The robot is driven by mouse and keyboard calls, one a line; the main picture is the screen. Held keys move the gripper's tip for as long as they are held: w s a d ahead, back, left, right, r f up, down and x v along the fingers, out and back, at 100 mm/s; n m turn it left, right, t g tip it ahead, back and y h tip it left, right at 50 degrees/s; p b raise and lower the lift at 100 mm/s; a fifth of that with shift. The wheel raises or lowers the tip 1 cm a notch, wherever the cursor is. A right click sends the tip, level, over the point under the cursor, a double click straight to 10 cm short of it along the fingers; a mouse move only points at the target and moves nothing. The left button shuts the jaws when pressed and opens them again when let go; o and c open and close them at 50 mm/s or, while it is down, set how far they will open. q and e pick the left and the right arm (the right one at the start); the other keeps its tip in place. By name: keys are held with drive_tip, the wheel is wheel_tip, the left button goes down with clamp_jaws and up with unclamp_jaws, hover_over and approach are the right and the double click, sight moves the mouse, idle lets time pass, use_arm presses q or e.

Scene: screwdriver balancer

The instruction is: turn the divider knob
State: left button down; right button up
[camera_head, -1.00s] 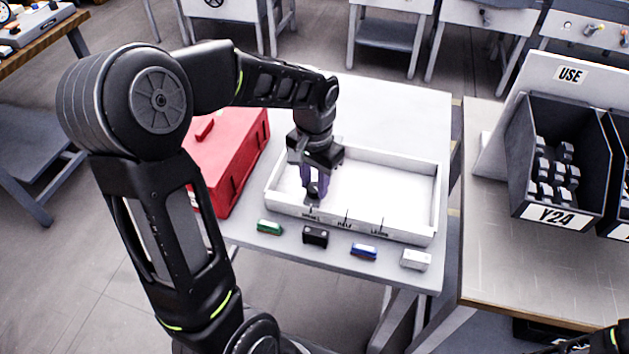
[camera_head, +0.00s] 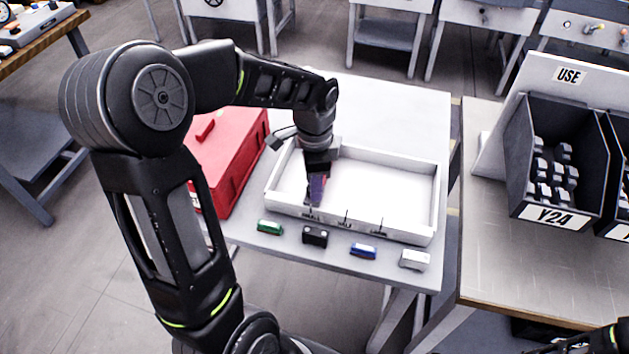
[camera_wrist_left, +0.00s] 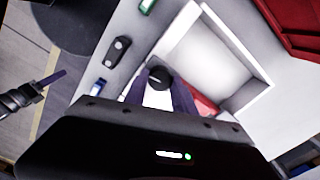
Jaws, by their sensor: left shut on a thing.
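The divider knob (camera_wrist_left: 158,77) is a small black round knob with a pale mark, seen in the left wrist view between my purple fingers. My left gripper (camera_head: 316,198) is shut on it at the front left of the white tray (camera_head: 436,205); in the left wrist view the gripper (camera_wrist_left: 160,88) points at the tray's edge. In the head view the fingers hide the knob. Three small marks with lettering sit along the tray's front wall. Part of my right gripper, with a purple finger (camera_wrist_left: 50,80), shows at the left of the left wrist view; its opening is unclear.
Green (camera_head: 270,228), black (camera_head: 315,236), blue (camera_head: 363,251) and white (camera_head: 414,259) small blocks lie in front of the tray. A red box (camera_head: 235,150) stands left of it. A dark bin labelled Y24 (camera_head: 553,219) stands on the right table. The table behind the tray is clear.

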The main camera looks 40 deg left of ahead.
idle(0.4)
use_arm(q)
drive_tip(key=c, duration=1)
unclamp_jaws()
drive_tip(key=shift+c, duration=0.2)
drive_tip(key=shift+r, duration=0.15)
wheel_tip(320, 180, up, 8)
drive_tip(key=shift+f, duration=0.2)
